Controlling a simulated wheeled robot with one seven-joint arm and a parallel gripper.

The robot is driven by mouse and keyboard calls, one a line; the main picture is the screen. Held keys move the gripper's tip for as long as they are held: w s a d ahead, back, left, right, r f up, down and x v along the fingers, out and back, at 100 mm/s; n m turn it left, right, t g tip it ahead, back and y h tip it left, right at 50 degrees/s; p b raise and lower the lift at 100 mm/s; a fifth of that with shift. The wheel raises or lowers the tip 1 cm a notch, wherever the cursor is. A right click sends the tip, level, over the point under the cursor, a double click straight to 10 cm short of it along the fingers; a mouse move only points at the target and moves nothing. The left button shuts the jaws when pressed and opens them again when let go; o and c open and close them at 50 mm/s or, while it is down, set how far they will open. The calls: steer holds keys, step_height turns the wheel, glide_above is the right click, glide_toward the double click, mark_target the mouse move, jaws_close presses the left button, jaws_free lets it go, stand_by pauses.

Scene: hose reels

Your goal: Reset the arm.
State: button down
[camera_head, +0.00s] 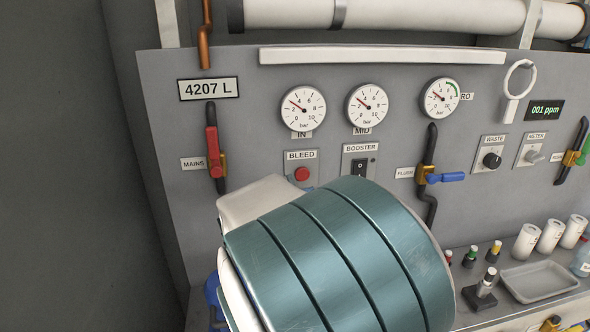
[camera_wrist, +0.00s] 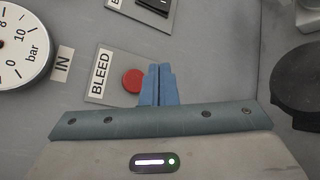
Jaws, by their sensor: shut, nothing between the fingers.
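My arm fills the lower middle of the head view as a large teal-banded link. My gripper is hidden behind it there. In the wrist view my gripper (camera_wrist: 159,86) shows two blue fingers pressed together with nothing between them. The fingertips appear just right of the red BLEED button (camera_wrist: 132,80). I cannot tell whether they touch it or the panel. The red button also shows in the head view (camera_head: 301,174), just above my arm.
The grey panel (camera_head: 255,120) carries the IN gauge (camera_head: 303,108), MID gauge (camera_head: 367,105), black BOOSTER switch (camera_head: 359,168), red-handled MAINS valve (camera_head: 213,150) and blue-handled FLUSH valve (camera_head: 445,177). A tray (camera_head: 540,281) and white cylinders (camera_head: 550,236) stand on the shelf at right.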

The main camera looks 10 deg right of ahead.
steer(key=s+d+f+m+g+y, duration=0.1)
steer(key=s+d+f+m+g, duration=0.1)
steer(key=s+f, duration=0.1)
steer(key=s+d+f+m+g+y, duration=0.1)
steer(key=s+d+f+m+g, duration=0.2)
steer(key=s, duration=0.1)
steer(key=s+d+f+m+g+y, duration=0.1)
steer(key=s+d+f+m+g, duration=0.1)
steer(key=s+d+f, duration=0.1)
steer(key=shift+s+f+m+y, duration=0.3)
steer(key=shift+s+f+y, duration=0.1)
steer(key=shift+s, duration=0.25)
steer(key=s+a+m+y, duration=0.3)
steer(key=s+m, duration=0.1)
steer(key=s, duration=0.3)
steer(key=s+a+m+g+y, duration=0.1)
steer(key=s+a+m+y, duration=0.2)
steer(key=s, duration=0.4)
steer(key=shift+s+a+r+m+y, duration=0.15)
steer(key=shift+a+r+m+y, duration=0.2)
steer(key=shift+a+m, duration=0.2)
